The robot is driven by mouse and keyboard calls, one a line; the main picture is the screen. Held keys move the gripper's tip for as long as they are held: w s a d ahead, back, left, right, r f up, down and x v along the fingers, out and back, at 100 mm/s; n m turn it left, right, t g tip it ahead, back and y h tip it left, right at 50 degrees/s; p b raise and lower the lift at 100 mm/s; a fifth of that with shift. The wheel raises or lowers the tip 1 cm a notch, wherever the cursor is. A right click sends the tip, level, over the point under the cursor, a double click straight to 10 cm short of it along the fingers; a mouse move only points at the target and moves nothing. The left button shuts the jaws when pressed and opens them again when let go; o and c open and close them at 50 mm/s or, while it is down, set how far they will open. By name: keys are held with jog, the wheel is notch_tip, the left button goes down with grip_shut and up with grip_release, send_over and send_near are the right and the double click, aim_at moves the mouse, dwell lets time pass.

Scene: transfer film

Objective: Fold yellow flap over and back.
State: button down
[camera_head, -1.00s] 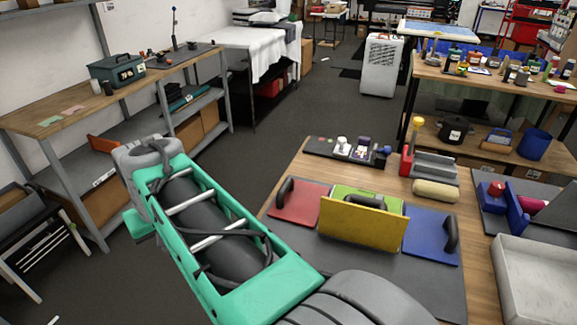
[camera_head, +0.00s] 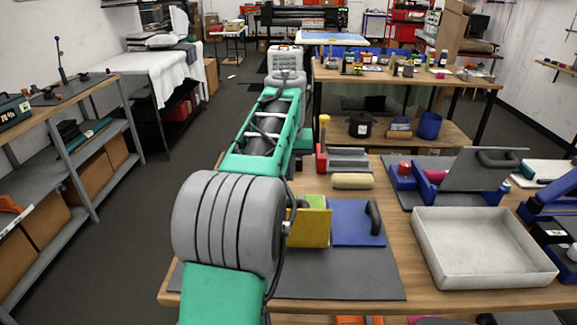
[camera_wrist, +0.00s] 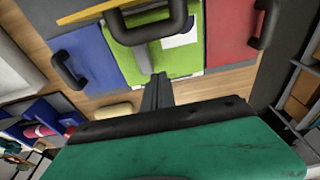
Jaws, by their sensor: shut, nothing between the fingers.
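The yellow flap (camera_head: 310,227) stands roughly upright on the grey board, partly hidden by my arm. In the wrist view, only its yellow edge (camera_wrist: 85,13) shows at the top. Its black loop handle (camera_wrist: 147,34) shows over the green panel (camera_wrist: 186,58). The green panel also shows behind the flap in the head view (camera_head: 309,202). My gripper (camera_wrist: 160,78) is shut and empty, with its fingertips just below the handle in the picture. I cannot tell whether they touch anything. The gripper is hidden behind my arm in the head view.
The blue flap (camera_head: 352,222) lies flat with its handle raised. The red flap (camera_wrist: 231,32) lies on the other side of the green panel. A cream roll (camera_head: 353,181) lies behind the board. A white tray (camera_head: 482,225) stands to the right.

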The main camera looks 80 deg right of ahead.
notch_tip(320, 180, down, 4)
jog(key=shift+w+f, duration=0.15)
jog(key=shift+f, duration=0.05)
jog(key=shift+s+a+r, duration=0.1)
jog(key=shift+s+a, duration=0.05)
jog(key=shift+a, duration=0.65)
jog(key=shift+s+a+r, duration=0.1)
jog(key=shift+s+a, duration=0.05)
jog(key=shift+a, duration=0.6)
